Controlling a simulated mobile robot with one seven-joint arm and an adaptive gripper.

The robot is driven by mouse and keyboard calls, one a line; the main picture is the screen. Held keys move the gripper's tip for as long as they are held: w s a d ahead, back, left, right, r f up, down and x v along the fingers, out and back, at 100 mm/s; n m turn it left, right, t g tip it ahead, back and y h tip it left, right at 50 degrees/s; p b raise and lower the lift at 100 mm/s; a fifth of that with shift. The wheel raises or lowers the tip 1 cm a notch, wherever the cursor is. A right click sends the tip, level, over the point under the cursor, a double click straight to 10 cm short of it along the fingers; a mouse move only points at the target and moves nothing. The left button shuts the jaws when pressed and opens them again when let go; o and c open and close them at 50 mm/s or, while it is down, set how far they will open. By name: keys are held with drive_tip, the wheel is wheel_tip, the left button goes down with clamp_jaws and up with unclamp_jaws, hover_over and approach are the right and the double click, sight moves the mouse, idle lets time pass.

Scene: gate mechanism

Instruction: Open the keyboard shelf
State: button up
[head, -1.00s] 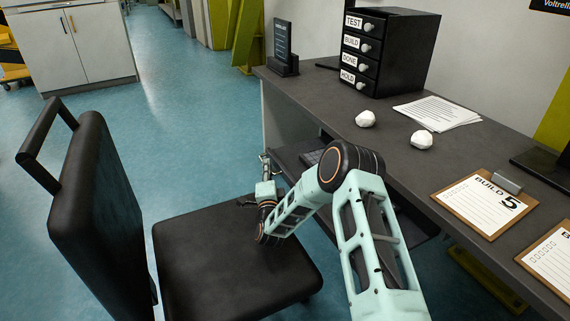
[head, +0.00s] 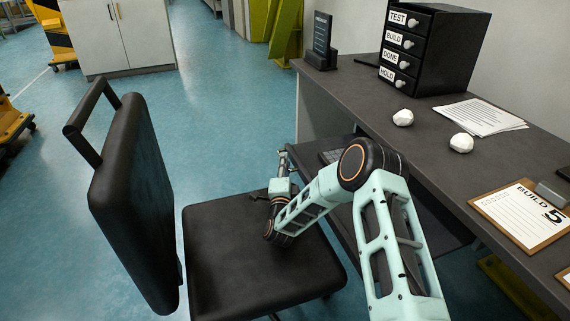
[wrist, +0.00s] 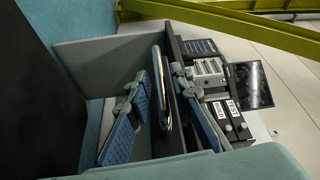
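The dark keyboard shelf (head: 447,232) sticks out from under the desktop, partly hidden behind my arm. My gripper (head: 283,154) is at the shelf's front edge, above the far side of the chair seat. In the wrist view, the blue-padded fingers (wrist: 158,112) are apart, one on each side of a slim metallic handle (wrist: 157,80) along the shelf front. A gap shows between pads and handle. Contact cannot be told.
A black office chair (head: 255,255) stands close in front of the shelf, its seat beneath my arm. The grey desktop (head: 400,135) carries a drawer box (head: 430,45), papers (head: 480,115), white crumpled balls and a clipboard (head: 520,215). Blue floor beyond the chair is free.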

drive_tip(key=shift+o, duration=0.2)
drive_tip(key=shift+s, duration=0.1)
drive_tip(key=s, duration=1.1)
drive_tip(key=shift+s+f, duration=0.4)
drive_tip(key=shift+d, duration=0.1)
